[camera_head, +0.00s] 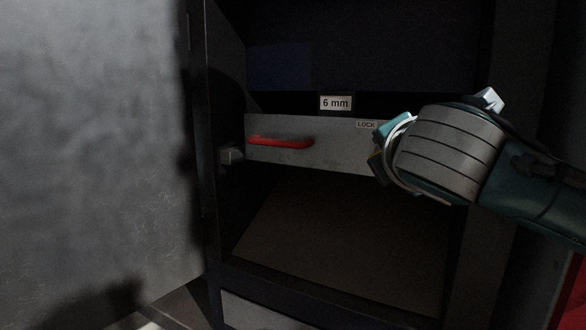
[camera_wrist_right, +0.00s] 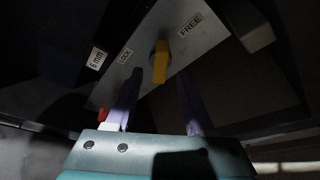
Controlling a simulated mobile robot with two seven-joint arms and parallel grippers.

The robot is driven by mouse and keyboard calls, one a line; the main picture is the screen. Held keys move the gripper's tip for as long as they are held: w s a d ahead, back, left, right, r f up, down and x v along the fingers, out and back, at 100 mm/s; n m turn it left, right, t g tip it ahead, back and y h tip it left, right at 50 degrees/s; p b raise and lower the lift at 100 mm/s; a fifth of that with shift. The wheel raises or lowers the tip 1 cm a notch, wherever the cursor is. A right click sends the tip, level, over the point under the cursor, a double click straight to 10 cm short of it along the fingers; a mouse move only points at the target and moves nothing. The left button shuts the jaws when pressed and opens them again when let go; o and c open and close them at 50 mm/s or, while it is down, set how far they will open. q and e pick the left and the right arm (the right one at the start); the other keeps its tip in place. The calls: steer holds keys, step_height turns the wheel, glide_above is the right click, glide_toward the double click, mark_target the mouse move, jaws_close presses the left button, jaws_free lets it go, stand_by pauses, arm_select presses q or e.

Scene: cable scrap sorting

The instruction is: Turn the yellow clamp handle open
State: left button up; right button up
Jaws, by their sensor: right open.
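The yellow clamp handle (camera_wrist_right: 160,62) sits on a grey plate (camera_wrist_right: 184,32) in the right wrist view, between the LOCK label (camera_wrist_right: 125,56) and the FREE label (camera_wrist_right: 190,25). My right gripper (camera_wrist_right: 159,84) is open, its two dark fingers on either side of the handle's line. I cannot tell whether they touch it. In the head view my right gripper (camera_head: 384,142) is at the right part of the grey bar, by its LOCK label (camera_head: 366,125), and hides the handle. My left gripper is not in view.
A large grey panel (camera_head: 90,140) stands at left. The space below the bar looks open.

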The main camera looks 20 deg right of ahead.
steer(key=shift+b+x, duration=0.7)
steer(key=shift+x, duration=0.95)
steer(key=shift+c, duration=0.4)
jaws_close()
